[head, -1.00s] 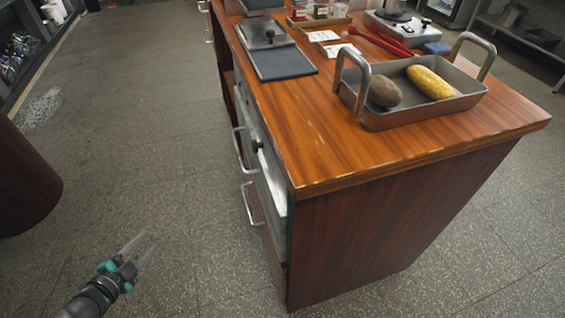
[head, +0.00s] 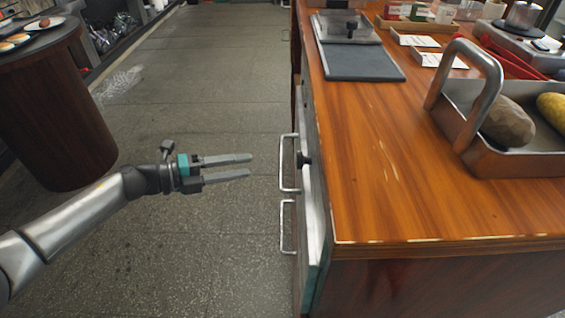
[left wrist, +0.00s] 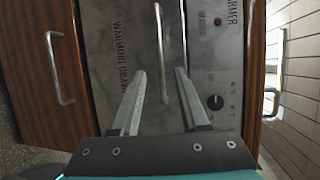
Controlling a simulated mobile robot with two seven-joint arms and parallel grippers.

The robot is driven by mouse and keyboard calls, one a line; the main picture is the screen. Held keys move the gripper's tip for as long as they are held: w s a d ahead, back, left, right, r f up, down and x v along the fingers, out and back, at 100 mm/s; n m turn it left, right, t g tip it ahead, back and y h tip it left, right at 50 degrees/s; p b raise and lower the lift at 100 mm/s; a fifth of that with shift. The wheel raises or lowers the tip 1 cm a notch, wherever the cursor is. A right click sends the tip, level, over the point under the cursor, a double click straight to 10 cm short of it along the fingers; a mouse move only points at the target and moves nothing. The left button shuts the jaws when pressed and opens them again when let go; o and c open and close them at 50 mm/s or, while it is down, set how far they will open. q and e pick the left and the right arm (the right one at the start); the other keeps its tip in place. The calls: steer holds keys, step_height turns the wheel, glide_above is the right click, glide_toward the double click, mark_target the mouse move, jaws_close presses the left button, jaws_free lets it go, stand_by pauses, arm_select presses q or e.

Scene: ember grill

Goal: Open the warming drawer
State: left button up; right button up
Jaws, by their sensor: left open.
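The warming drawer (left wrist: 112,55) is a grey metal front with lettering in the left wrist view, and it looks shut. Its bar handle (left wrist: 160,50) stands ahead of and between my left fingers. In the head view the upper bar handle (head: 283,165) sticks out from the cabinet's left side. My left gripper (head: 251,166) is open and empty, pointing at that handle from the left, with a visible gap between fingertips and bar. It also shows in the left wrist view (left wrist: 160,73). My right gripper is not in view.
A black knob (head: 303,158) sits beside the upper handle, and a lower bar handle (head: 282,226) is below it. The wooden counter (head: 380,200) carries a metal tray (head: 515,165) with a potato and corn. A round table (head: 60,110) stands left.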

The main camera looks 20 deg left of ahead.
mark_target(282, 158)
arm_select(q)
steer(key=shift+b+x, duration=1.3)
steer(key=shift+x, duration=4)
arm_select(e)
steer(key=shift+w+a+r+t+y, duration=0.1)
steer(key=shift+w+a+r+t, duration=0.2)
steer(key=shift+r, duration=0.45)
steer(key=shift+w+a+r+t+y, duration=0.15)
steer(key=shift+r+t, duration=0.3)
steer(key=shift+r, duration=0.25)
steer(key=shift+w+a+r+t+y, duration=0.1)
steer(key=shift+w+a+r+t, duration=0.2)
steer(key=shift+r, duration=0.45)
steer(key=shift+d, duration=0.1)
arm_select(q)
jaws_close()
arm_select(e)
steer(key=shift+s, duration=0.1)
